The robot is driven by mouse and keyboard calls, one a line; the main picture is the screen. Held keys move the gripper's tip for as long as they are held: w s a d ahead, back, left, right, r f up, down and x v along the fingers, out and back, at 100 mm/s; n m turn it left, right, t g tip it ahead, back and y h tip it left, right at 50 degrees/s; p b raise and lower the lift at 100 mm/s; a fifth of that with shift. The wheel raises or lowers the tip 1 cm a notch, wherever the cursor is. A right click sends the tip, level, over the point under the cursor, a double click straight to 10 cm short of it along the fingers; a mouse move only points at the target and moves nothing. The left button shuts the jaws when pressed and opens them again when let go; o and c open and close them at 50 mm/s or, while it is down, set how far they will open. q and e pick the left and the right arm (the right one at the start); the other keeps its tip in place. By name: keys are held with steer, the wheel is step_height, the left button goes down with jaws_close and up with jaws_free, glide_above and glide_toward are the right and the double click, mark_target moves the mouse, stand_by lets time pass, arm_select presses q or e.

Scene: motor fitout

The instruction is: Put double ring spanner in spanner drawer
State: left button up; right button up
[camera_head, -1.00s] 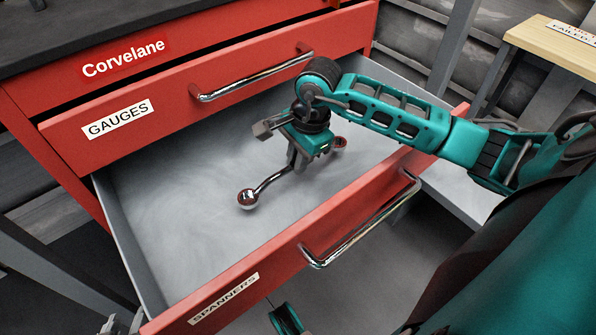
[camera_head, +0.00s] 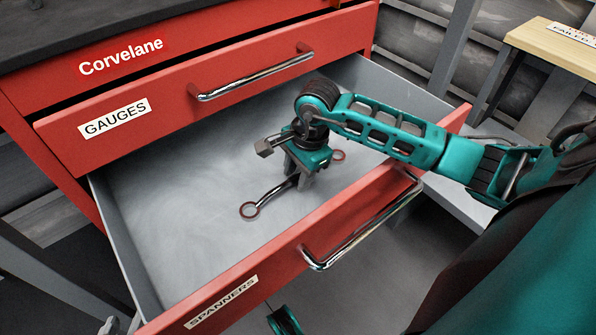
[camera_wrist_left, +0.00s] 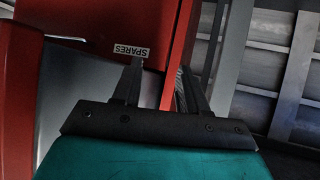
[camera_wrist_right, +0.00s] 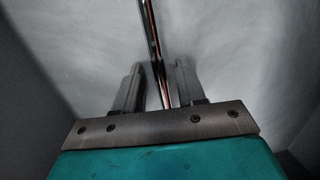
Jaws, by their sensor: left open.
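The double ring spanner (camera_head: 272,194) lies in the open spanner drawer (camera_head: 190,230). Its near ring faces up on the grey floor, and its far ring shows beyond my gripper. My right gripper (camera_head: 302,182) is low over the middle of the spanner and hides part of the shaft. In the right wrist view the spanner shaft (camera_wrist_right: 150,30) runs between the fingers of my right gripper (camera_wrist_right: 158,72), with a gap on each side, so it is open. In the left wrist view my left gripper (camera_wrist_left: 160,72) is open and empty, outside the spanner drawer.
The gauges drawer (camera_head: 175,105) overhangs the back of the spanner drawer. Chrome handles stick out from both fronts, including the spanner drawer's handle (camera_head: 360,232). The left wrist view shows a "SPARES" label (camera_wrist_left: 131,50). A wooden-topped table (camera_head: 555,45) stands at the far right.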

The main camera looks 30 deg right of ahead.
steer(key=shift+r, duration=0.15)
arm_select(q)
steer(key=shift+s+a+r+p, duration=0.2)
steer(key=shift+a+r+p, duration=0.45)
steer(key=shift+p, duration=1.05)
arm_select(e)
step_height(320, 180, up, 12)
steer(key=s+d, duration=0.1)
steer(key=shift+s+d, duration=0.15)
steer(key=shift+s, duration=0.1)
arm_select(q)
steer(key=shift+d+r, duration=0.1)
steer(key=shift+r, duration=0.05)
